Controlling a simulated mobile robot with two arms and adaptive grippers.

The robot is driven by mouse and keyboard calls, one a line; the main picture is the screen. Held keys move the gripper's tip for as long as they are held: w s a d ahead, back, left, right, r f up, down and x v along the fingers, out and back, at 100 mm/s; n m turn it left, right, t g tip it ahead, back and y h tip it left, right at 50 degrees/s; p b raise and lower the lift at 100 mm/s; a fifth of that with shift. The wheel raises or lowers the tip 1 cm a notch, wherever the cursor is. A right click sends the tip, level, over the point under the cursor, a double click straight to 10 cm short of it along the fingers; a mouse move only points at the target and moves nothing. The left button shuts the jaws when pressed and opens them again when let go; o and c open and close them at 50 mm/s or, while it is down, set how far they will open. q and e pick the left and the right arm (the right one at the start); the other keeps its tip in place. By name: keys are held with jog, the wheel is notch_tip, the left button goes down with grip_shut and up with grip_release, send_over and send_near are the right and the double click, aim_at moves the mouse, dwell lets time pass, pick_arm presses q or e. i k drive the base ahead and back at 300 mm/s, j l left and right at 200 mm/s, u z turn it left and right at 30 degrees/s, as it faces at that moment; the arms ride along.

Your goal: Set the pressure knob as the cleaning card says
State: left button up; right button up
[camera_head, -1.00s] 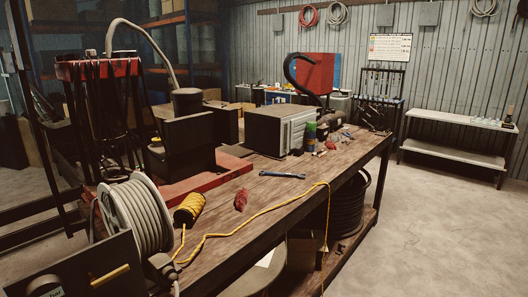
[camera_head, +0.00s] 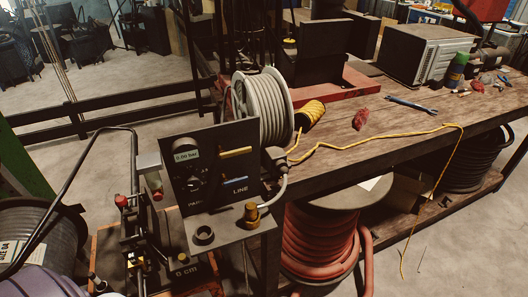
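A dark control panel (camera_head: 210,172) stands upright at the left end of the workbench. A dark round fitting (camera_head: 204,235) sits on the ledge below. I cannot make out a cleaning card. Neither of my grippers is in view.
A hose reel (camera_head: 263,108) stands behind the panel. The wooden bench (camera_head: 345,148) carries yellow cord (camera_head: 370,140), a red rag (camera_head: 360,119), a wrench (camera_head: 410,105) and a grey box (camera_head: 425,52). A red hose coil (camera_head: 320,235) is underneath. Clear floor lies at lower right.

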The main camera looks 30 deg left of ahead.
aim_at(192, 183)
jog(key=u, duration=1.4)
